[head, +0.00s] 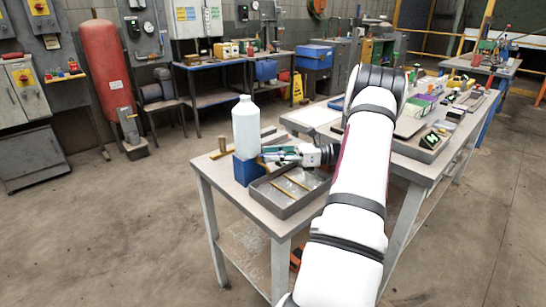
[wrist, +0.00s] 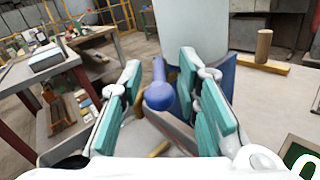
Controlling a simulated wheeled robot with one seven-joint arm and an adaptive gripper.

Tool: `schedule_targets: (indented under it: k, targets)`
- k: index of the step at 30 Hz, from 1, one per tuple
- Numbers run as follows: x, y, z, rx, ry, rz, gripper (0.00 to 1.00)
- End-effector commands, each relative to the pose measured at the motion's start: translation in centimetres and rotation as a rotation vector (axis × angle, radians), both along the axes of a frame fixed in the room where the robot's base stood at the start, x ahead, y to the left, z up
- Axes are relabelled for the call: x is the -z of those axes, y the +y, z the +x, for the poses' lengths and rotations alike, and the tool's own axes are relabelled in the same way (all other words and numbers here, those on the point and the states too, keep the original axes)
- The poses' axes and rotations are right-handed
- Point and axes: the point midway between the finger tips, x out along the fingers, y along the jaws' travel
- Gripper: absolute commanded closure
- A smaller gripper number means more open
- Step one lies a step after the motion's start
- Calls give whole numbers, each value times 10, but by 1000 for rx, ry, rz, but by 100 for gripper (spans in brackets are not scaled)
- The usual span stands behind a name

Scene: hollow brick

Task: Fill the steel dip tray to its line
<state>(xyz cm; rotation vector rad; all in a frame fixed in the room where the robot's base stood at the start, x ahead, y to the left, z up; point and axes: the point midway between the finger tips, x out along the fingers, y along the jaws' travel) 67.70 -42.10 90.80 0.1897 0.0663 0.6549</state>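The steel dip tray (head: 287,208) sits on the small table, with brass-coloured rods lying in it. I cannot make out the liquid level or the line. A white bottle (head: 245,125) stands upright at a blue block (head: 247,170) behind the tray's left side. In the wrist view the white body (wrist: 195,28) rises above a blue part (wrist: 215,85), and a round-ended blue knob (wrist: 159,96) points at me. My gripper (head: 264,155) is beside the block, above the tray's back edge. Its teal-padded fingers are apart, one on each side of the knob, with gaps showing.
A wooden peg on a base (head: 222,146) stands left of the bottle; it also shows in the wrist view (wrist: 263,46). A longer table (head: 425,160) with a tray and several items is to the right. Open concrete floor (head: 120,230) lies left.

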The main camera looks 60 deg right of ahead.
Motion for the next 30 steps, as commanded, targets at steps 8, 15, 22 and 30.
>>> schedule_targets:
  k: [8,15,22,30]
  targets:
    - [1,-23,-29,4,1,-1,70]
    - [1,-53,-68,4,1,-1,70]
    - [1,-70,-90,4,2,0,70]
    - [1,-74,-96,2,2,0,70]
